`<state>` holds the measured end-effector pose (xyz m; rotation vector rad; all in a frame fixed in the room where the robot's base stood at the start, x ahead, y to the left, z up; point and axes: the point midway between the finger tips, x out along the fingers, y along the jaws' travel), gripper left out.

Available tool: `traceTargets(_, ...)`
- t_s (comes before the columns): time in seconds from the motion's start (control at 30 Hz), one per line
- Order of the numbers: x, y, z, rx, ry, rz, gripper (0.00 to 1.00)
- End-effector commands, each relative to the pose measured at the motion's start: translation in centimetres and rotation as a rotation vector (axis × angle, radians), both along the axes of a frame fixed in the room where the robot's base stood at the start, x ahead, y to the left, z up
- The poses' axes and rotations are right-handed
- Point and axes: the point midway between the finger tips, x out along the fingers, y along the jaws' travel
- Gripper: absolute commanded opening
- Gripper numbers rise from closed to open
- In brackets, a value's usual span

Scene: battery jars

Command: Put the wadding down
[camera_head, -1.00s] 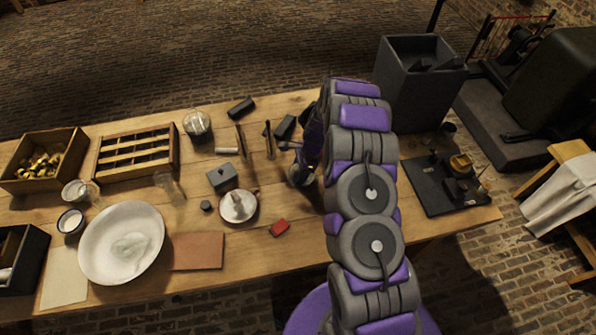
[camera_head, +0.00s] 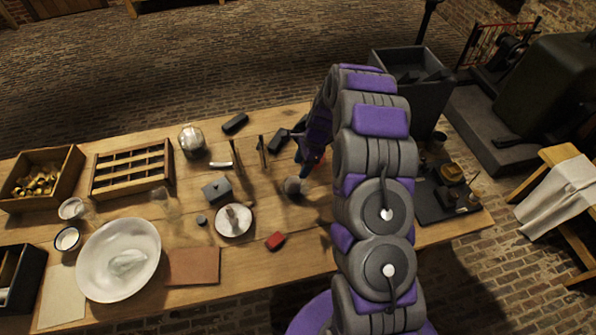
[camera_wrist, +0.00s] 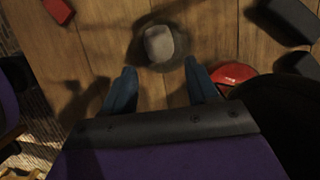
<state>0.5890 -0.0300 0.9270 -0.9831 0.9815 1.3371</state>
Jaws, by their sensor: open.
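A pale grey rounded lump (camera_wrist: 159,42), which looks like the wadding, rests at the bench's middle in the wrist view. A dark round patch surrounds it; I cannot tell whether this is shadow or a container. It also shows in the head view as a small grey lump (camera_head: 292,186). My gripper (camera_wrist: 160,68) is open, its two blue fingers apart with nothing between them. The lump lies just beyond the fingertips, apparently clear of them. In the head view my gripper (camera_head: 306,168) is partly hidden by my arm, up and right of the lump.
A red block (camera_head: 275,241) and a white dish (camera_head: 234,222) lie left of the lump. Black blocks (camera_head: 279,139) lie behind it. A red rounded thing (camera_wrist: 232,74) is close beside the right finger. A large white bowl (camera_head: 92,272) stands at the left.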

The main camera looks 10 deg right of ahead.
Motion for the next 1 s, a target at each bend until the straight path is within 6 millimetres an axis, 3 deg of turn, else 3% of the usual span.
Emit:
traceTargets(0.33,-0.3,-0.2,1.6,0.001,-0.001,0.017,0.59)
traceTargets(0.47,-1.4,0.6,4.0,0.002,-0.017,0.091,0.59)
traceTargets(0.77,-7.8,3.4,13.4,-0.013,-0.08,0.445,0.59)
traceTargets(1.0,-14.7,4.7,19.3,-0.034,-0.115,0.731,0.59)
